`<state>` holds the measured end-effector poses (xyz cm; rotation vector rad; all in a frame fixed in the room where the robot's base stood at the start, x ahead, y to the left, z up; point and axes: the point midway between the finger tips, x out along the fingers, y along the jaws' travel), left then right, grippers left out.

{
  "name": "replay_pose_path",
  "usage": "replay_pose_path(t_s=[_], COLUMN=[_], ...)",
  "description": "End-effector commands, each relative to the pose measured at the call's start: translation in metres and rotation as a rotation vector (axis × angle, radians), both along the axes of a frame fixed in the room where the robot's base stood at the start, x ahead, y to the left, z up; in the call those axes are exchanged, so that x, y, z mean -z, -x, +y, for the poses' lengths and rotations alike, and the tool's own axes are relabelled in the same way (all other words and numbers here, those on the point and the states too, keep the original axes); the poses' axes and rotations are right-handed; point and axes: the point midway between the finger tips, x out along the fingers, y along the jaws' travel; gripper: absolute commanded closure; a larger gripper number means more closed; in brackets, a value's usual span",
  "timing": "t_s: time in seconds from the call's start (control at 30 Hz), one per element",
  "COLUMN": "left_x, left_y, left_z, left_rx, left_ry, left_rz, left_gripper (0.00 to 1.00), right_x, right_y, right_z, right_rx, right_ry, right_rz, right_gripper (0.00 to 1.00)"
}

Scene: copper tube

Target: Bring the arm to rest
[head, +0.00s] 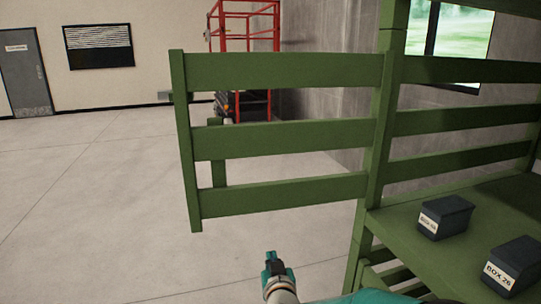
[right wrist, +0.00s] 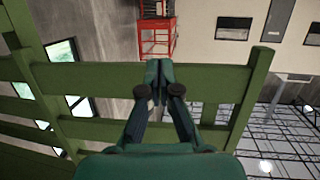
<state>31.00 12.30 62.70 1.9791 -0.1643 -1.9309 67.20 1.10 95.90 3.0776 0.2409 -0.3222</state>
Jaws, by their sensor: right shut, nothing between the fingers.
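My right gripper (head: 271,260) shows at the bottom centre of the head view, in front of the green slatted rack. Its fingers are together and nothing is between them. In the right wrist view the closed fingertips of the right gripper (right wrist: 158,70) overlap a green slat (right wrist: 90,92) in the picture; I cannot tell how far apart they are. My left gripper is not in view.
The green rack (head: 290,70) has a slatted gate-like panel reaching left and a shelf (head: 395,222) at right. Two dark boxes, one (head: 446,216) and BOX 26 (head: 514,265), sit on the shelf. A red frame (head: 243,25) stands behind. The left floor is clear.

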Motion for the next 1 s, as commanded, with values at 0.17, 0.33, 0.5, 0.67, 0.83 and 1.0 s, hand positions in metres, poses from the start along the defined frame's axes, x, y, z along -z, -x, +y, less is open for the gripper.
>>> replay_pose_path(t_s=[0.17,0.33,0.5,0.67,0.83,1.0], left_x=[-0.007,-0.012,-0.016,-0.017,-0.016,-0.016], left_y=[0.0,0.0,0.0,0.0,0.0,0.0], left_z=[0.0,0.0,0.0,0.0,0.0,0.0], left_rx=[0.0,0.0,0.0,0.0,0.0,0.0], left_ry=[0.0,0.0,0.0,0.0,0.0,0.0], left_rz=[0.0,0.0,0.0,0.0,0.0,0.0], left_gripper=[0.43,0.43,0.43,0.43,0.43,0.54], right_x=[0.112,0.21,0.286,0.317,0.315,0.314], right_y=[0.019,0.083,0.186,0.287,0.353,0.364], right_z=[-0.09,-0.148,-0.173,-0.161,-0.137,-0.133], right_rx=[0.067,0.088,0.084,0.05,0.013,0.058], right_ry=[0.053,0.025,-0.074,-0.187,-0.264,-0.323], right_rz=[0.239,0.51,0.823,1.1,1.294,1.355], right_gripper=[1.0,1.0,1.0,1.0,1.0,1.0])
